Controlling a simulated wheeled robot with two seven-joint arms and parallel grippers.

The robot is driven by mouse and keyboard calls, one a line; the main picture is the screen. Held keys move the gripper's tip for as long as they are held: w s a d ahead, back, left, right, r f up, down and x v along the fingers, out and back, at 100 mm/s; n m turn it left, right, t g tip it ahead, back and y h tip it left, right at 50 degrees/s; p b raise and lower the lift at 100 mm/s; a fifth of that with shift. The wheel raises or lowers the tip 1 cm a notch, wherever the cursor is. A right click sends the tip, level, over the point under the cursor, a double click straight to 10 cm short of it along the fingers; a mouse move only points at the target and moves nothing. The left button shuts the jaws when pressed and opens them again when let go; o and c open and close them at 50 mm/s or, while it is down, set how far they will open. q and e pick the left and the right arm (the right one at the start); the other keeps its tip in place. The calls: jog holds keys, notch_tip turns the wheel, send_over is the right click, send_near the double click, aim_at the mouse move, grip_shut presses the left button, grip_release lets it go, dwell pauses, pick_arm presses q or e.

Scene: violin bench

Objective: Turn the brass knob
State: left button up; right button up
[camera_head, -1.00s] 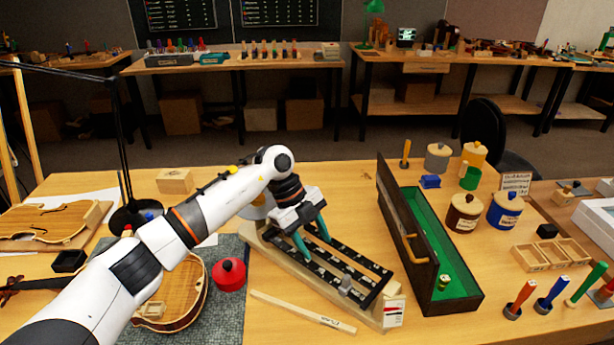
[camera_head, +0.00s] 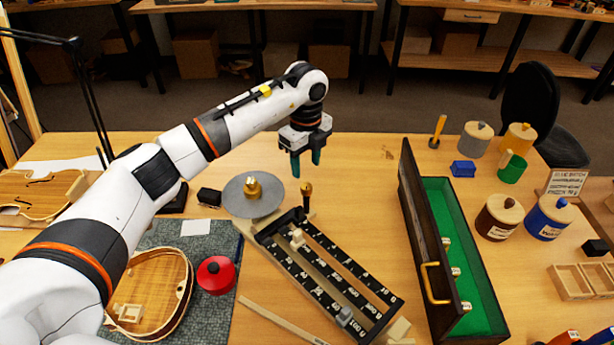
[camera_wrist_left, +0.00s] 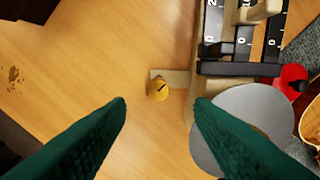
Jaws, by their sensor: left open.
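A small brass knob (camera_head: 306,188) stands upright on a dark stem at the far end of the wooden balance with the black scale frame (camera_head: 330,275). In the left wrist view the knob (camera_wrist_left: 158,89) is a round brass top with a dark line across it, on a wooden tab. My left gripper (camera_head: 306,160) is open and empty, pointing down just above the knob. In the left wrist view its green fingertips (camera_wrist_left: 160,106) lie to either side of the knob, which appears slightly beyond them. My right gripper is not in view.
A grey round pan (camera_head: 236,203) with a brass weight (camera_head: 253,187) sits left of the knob. A long green-lined case (camera_head: 432,196) stands open to the right. A red pot (camera_head: 216,275) is near the violin body (camera_head: 165,280). Bare table lies behind and right of the knob.

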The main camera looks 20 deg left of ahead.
aim_at(306, 186)
pick_arm(q)
notch_tip(306, 186, down, 6)
jog(key=shift+w+p, duration=0.15)
jog(key=shift+p, duration=0.4)
jog(key=shift+f, duration=0.55)
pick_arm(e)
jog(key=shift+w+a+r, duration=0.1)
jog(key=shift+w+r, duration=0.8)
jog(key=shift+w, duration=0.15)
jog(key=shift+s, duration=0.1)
pick_arm(q)
jog(key=shift+c, duration=1.1)
jog(key=c, duration=0.8)
jog(key=shift+o, duration=0.2)
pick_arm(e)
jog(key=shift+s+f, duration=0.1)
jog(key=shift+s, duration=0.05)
